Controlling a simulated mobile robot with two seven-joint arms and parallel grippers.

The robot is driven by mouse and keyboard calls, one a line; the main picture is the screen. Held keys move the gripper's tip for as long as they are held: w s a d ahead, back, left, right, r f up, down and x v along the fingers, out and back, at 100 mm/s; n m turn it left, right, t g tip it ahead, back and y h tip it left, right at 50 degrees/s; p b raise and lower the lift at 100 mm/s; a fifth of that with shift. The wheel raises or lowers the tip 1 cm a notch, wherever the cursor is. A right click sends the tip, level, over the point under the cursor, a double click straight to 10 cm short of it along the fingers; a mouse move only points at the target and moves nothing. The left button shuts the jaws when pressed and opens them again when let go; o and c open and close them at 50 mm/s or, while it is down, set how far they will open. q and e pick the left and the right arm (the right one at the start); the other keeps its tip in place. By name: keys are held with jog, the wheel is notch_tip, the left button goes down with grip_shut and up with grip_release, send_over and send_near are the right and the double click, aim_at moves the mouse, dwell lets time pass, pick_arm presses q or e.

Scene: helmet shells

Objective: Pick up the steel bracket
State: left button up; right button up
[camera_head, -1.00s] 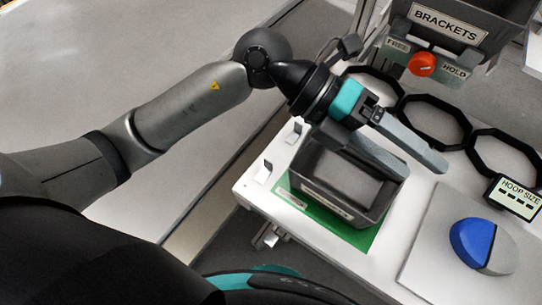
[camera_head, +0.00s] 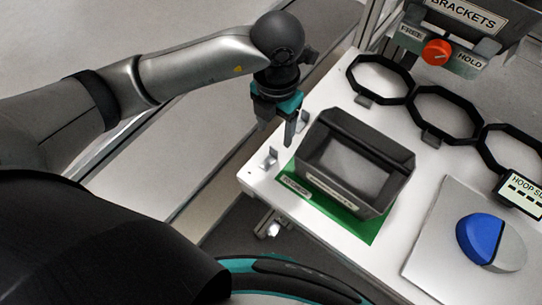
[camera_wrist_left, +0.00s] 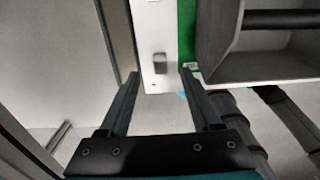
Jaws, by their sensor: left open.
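A small upright steel bracket (camera_head: 270,157) stands near the left edge of the white table, left of the grey bin. In the left wrist view a small grey bracket (camera_wrist_left: 160,63) lies on the white strip, ahead of and between the fingertips. My left gripper (camera_head: 277,138) is open and empty, pointing down just above the bracket in the head view. It also shows in the left wrist view (camera_wrist_left: 159,76), with its fingers apart. A second bracket beside the bin is mostly hidden behind the gripper. My right gripper is not in view.
The grey bin (camera_head: 385,197) stands on a green mat (camera_head: 362,229) close right of the gripper. Black octagonal hoops (camera_head: 440,92) line the back. A box labelled BRACKETS (camera_head: 500,42), with a red knob (camera_head: 437,52), stands behind. A blue-and-grey disc (camera_head: 482,238) lies at right.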

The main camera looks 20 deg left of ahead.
aim_at(274, 149)
pick_arm(q)
notch_tip(274, 149, down, 8)
jog(key=shift+s+a+f+b, duration=0.1)
jog(key=shift+f+b, duration=0.05)
jog(key=shift+b, duration=0.45)
grip_shut()
dwell(0.5)
